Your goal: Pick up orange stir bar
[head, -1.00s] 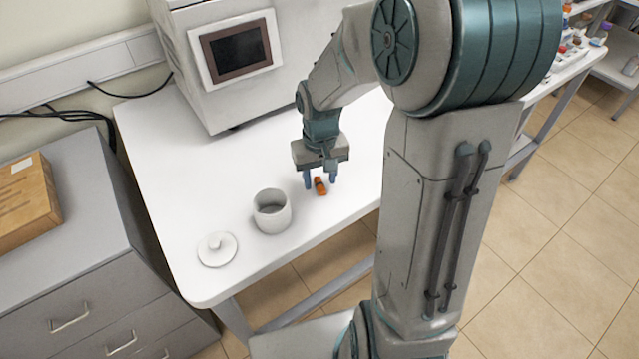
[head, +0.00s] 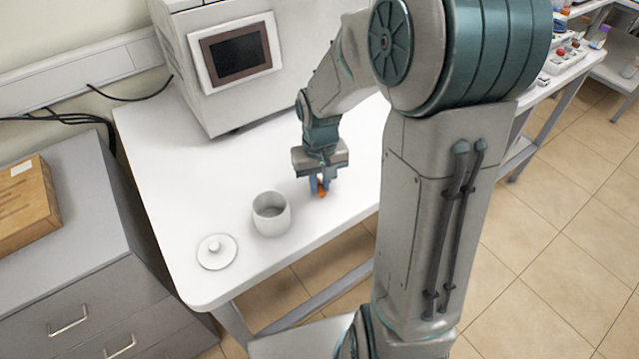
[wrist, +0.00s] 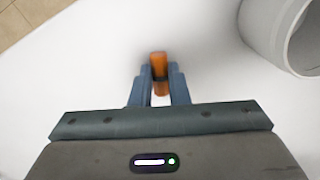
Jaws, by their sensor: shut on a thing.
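The orange stir bar (wrist: 158,62) has a dark band around its middle and sits between my gripper's two blue fingers in the wrist view. In the head view the stir bar (head: 321,190) is partly hidden by the fingers. My gripper (head: 319,188) is shut on it, low at the white table top. In the wrist view, the fingers of my gripper (wrist: 159,75) press on both sides of the bar. I cannot tell whether the bar still touches the table.
An open white jar (head: 271,214) stands just left of my gripper, and it also shows in the wrist view (wrist: 268,25). Its lid (head: 217,252) lies farther left. A boxy machine with a screen (head: 215,60) stands behind. The table's front edge is close.

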